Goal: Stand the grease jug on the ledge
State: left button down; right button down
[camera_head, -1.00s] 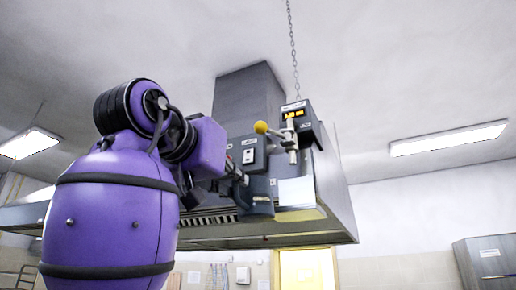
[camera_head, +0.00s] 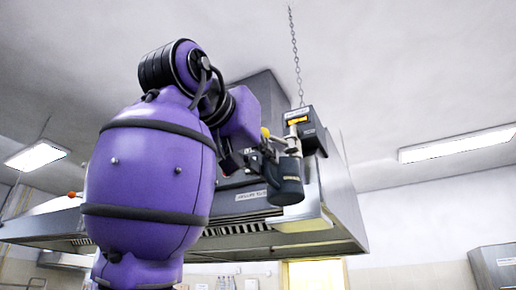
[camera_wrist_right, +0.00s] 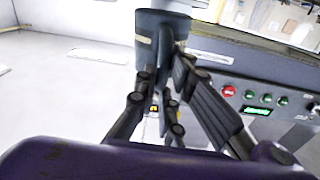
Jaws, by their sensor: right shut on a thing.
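The grease jug appears to be the dark grey, round-sided vessel (camera_head: 285,182) at the end of my right arm, near the middle of the head view. My right gripper (camera_head: 268,158) is shut on it and holds it roughly upright in front of the extractor hood. In the right wrist view the jug (camera_wrist_right: 160,30) is at the top, beyond the dark fingers of the gripper (camera_wrist_right: 160,88). The arm hides part of the grip in the head view. I cannot clearly single out the ledge; the hood's lower edge (camera_head: 340,243) runs below the jug. My left gripper is not in view.
A dark box with an orange display (camera_head: 298,121) hangs by a chain (camera_head: 294,60) just above the jug. The metal hood (camera_head: 342,195) fills the space behind. The wrist view shows a panel with red and green buttons (camera_wrist_right: 250,96). Open air lies to the right.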

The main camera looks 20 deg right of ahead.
jog(key=x, duration=1.1)
jog(key=shift+w+d+f, duration=0.15)
jog(key=shift+f, duration=0.5)
jog(key=shift+f, duration=0.55)
jog(key=c, duration=1.8)
grip_release()
jog(key=shift+w, duration=0.1)
jog(key=shift+o, duration=0.2)
jog(key=v, duration=1.2)
jog(key=v, duration=0.7)
jog(key=shift+f, duration=0.1)
